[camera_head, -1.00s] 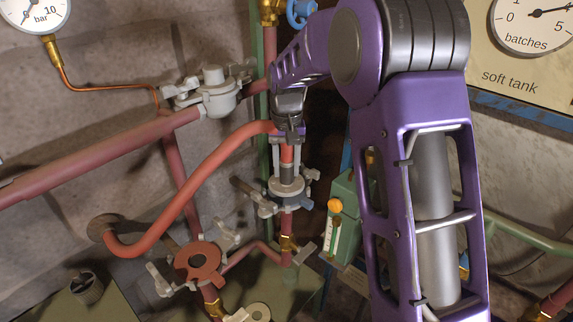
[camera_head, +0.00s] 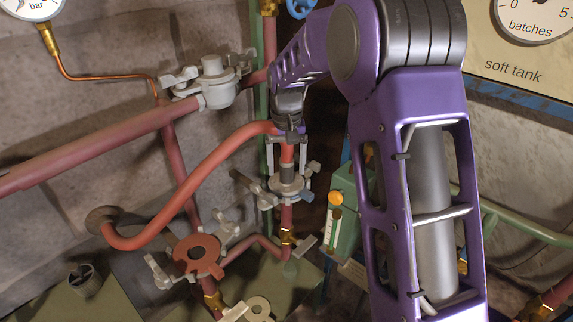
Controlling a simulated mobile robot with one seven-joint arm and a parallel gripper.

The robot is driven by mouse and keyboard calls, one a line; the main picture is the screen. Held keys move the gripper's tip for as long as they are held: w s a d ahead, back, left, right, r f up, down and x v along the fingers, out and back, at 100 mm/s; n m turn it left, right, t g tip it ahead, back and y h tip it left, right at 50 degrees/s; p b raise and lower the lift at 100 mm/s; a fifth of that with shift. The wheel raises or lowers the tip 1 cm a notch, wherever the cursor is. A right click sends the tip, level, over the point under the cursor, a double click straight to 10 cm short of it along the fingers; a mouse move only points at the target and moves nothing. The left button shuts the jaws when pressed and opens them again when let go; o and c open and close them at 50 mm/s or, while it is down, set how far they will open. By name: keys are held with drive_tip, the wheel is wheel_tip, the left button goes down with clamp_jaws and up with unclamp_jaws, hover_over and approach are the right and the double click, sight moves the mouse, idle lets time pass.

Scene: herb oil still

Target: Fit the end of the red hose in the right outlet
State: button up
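The red hose (camera_head: 190,192) rises from a round wall mount, arcs right and bends down under my gripper. Its end, with a dark grey sleeve (camera_head: 287,172), stands upright at the right outlet (camera_head: 286,188), a pale grey clamp fitting on a red pipe. The sleeve meets the top of the fitting; how deep it sits I cannot tell. My gripper (camera_head: 288,152) points down over the hose end. Its two fingers stand apart on either side of the hose, with gaps showing. The left outlet (camera_head: 197,254) has a red-brown ring and an empty hole.
A red pipe with a grey clamp valve (camera_head: 212,84) crosses the upper left. A green box with an orange-topped gauge (camera_head: 335,218) stands close right of the outlet. My purple arm hides much of the right side.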

drive_tip(key=shift+f, duration=0.1)
wheel_tip(320, 180, up, 25)
drive_tip(key=p, duration=0.4)
drive_tip(key=shift+f+p, duration=0.2)
drive_tip(key=shift+p, duration=0.1)
idle(1.2)
